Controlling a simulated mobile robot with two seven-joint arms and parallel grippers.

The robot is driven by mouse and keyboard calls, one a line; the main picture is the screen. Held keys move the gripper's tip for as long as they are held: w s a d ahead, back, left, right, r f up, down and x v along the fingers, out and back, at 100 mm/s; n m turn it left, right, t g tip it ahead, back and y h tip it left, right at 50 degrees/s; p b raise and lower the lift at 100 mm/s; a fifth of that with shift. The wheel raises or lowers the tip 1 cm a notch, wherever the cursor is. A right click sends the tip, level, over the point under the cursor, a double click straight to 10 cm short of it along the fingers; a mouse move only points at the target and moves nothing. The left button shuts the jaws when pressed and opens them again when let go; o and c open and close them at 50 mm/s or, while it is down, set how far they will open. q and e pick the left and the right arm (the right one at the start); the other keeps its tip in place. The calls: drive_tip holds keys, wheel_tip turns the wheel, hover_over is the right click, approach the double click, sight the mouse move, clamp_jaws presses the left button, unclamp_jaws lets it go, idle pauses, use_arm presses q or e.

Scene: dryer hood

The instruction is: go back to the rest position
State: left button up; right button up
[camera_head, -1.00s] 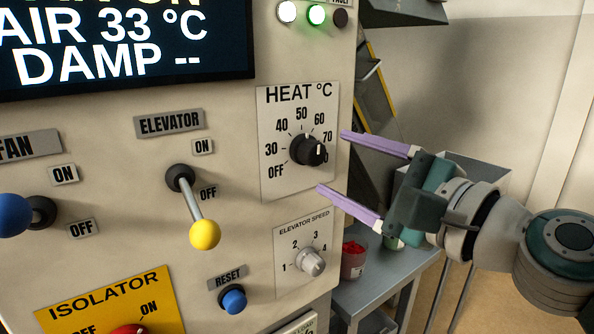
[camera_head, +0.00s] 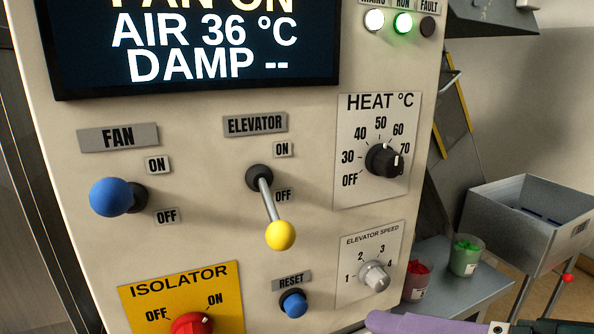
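My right gripper shows only in part at the bottom right edge, where a purple finger (camera_head: 425,323) is in view. The other finger is out of the frame, so its opening cannot be judged. My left gripper is not in view. The display (camera_head: 200,45) reads FAN ON, AIR 36 °C, DAMP --.
The panel carries a blue fan lever (camera_head: 112,196), a yellow-tipped elevator lever (camera_head: 280,235) hanging down, a grey speed knob (camera_head: 375,276), a blue reset button (camera_head: 294,304) and a red isolator knob (camera_head: 192,323). Tubs of red (camera_head: 416,280) and green (camera_head: 465,256) pieces stand at right.

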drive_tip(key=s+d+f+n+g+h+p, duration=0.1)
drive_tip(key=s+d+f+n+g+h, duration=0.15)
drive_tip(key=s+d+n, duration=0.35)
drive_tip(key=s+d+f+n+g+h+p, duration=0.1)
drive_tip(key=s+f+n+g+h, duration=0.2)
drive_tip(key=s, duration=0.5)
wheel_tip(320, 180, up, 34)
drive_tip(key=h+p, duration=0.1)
drive_tip(key=p, duration=3.1)
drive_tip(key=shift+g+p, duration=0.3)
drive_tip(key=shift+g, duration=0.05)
